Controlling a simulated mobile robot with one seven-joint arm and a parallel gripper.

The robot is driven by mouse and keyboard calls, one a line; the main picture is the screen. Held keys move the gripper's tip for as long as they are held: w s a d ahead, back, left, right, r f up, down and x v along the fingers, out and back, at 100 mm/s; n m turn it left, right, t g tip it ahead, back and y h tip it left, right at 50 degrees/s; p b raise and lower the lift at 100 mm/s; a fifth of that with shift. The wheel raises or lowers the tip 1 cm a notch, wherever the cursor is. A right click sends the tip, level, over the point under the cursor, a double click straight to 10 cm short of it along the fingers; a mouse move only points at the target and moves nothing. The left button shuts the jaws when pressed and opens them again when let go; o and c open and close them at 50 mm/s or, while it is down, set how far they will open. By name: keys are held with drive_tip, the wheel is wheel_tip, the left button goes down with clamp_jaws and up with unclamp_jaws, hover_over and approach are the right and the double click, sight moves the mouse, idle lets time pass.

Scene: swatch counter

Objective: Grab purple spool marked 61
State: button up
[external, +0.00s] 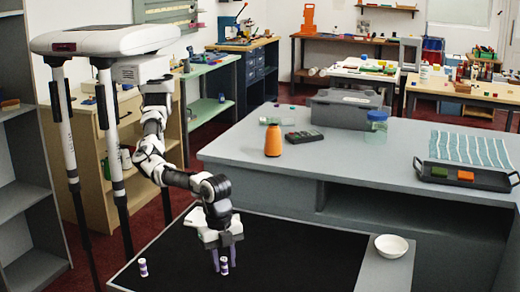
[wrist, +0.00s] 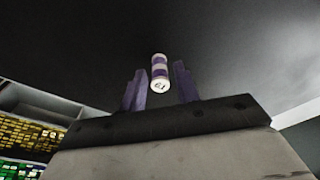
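A small purple and white spool (external: 224,266) stands on the black mat (external: 290,262), directly at my gripper's fingertips. In the wrist view the spool (wrist: 160,72) sits between the two purple fingers, with a mark on its white end that looks like 61. My gripper (external: 224,262) points down over it. In the wrist view my gripper (wrist: 159,85) is open, with a gap visible on each side of the spool. A second purple and white spool (external: 143,267) stands to the left on the mat; its mark is too small to read.
A white bowl (external: 391,246) sits on the right edge beside the mat. Behind is a grey counter (external: 330,160) with an orange bottle (external: 273,140), a jar (external: 376,127), a grey case (external: 347,107) and a black tray (external: 465,177). The mat around the spools is clear.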

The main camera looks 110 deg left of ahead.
clamp_jaws()
drive_tip(key=shift+r, duration=0.2)
